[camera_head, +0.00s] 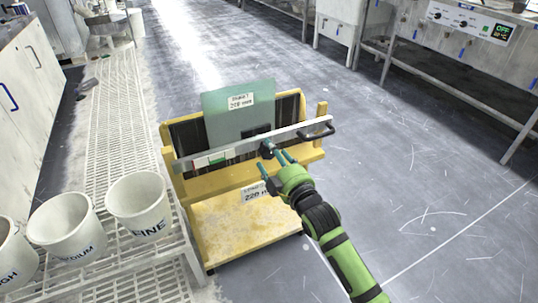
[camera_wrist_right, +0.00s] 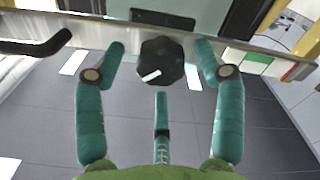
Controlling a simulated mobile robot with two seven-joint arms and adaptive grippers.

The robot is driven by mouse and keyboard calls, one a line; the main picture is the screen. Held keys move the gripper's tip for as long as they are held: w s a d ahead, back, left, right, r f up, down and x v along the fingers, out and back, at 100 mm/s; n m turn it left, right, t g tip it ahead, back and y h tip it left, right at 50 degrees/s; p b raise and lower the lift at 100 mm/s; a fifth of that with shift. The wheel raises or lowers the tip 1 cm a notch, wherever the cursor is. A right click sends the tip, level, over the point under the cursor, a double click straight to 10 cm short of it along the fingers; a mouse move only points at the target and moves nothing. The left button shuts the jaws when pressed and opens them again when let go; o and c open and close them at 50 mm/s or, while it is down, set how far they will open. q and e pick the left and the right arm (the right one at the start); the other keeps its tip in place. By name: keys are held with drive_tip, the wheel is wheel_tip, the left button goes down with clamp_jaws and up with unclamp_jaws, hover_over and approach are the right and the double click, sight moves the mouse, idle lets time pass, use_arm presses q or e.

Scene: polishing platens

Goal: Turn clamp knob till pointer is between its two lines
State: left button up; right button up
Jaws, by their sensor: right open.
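The clamp knob (camera_head: 267,149) is dark and sits on the front of a metal clamp bar (camera_head: 300,135) across a yellow cart. In the right wrist view the knob (camera_wrist_right: 168,60) is black and many-sided, with a short white mark (camera_wrist_right: 152,75) pointing to the lower left. My right gripper (camera_head: 277,158) has teal fingers and is open at the knob. In the wrist view two fingertips stand on either side of the knob and the third below, apart from it. A white, green and red strip (camera_head: 213,158) lies on the bar's left part. I cannot make out two lines or a pointer there.
The yellow cart (camera_head: 235,225) holds a teal plate (camera_head: 235,110) with a label. A black handle (camera_head: 318,130) stands off the bar's right end. White buckets (camera_head: 138,205) stand on a grated bench at left. The floor on the right is clear.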

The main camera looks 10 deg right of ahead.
drive_tip(key=shift+x, duration=1.3)
use_arm(q)
drive_tip(key=shift+w+r, duration=0.1)
drive_tip(key=shift+r, duration=0.65)
use_arm(e)
drive_tip(key=c, duration=1.2)
drive_tip(key=shift+o, duration=0.2)
